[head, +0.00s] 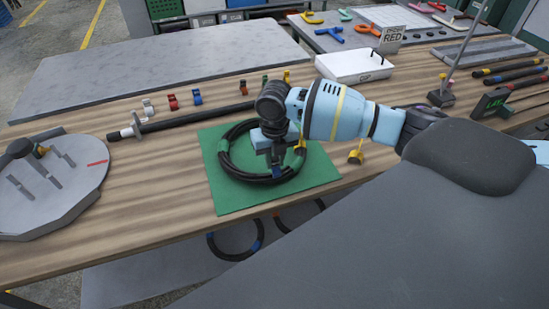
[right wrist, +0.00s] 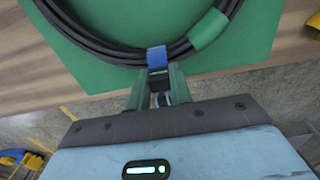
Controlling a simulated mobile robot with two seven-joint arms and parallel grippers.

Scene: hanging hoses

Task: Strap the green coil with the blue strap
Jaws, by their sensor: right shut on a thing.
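A coil of dark hose (head: 223,160) lies on a green mat (head: 222,195) on the wooden table. In the right wrist view the coil (right wrist: 95,45) carries a green band (right wrist: 208,31), and a blue strap (right wrist: 157,57) crosses its near side. My right gripper (head: 277,163) comes down over the near part of the coil. In the right wrist view its fingers (right wrist: 157,76) are shut at the lower end of the blue strap, close to the hose. Whether the strap goes fully around the hose is hidden. My left gripper is not in view.
Small coloured clips (head: 197,97) line the table behind the mat, beside a long dark rod (head: 190,120). A yellow clip (head: 357,155) stands right of the mat. A grey board (head: 75,205) is at left and a white tray (head: 350,65) behind. More coils (head: 235,253) hang below the table edge.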

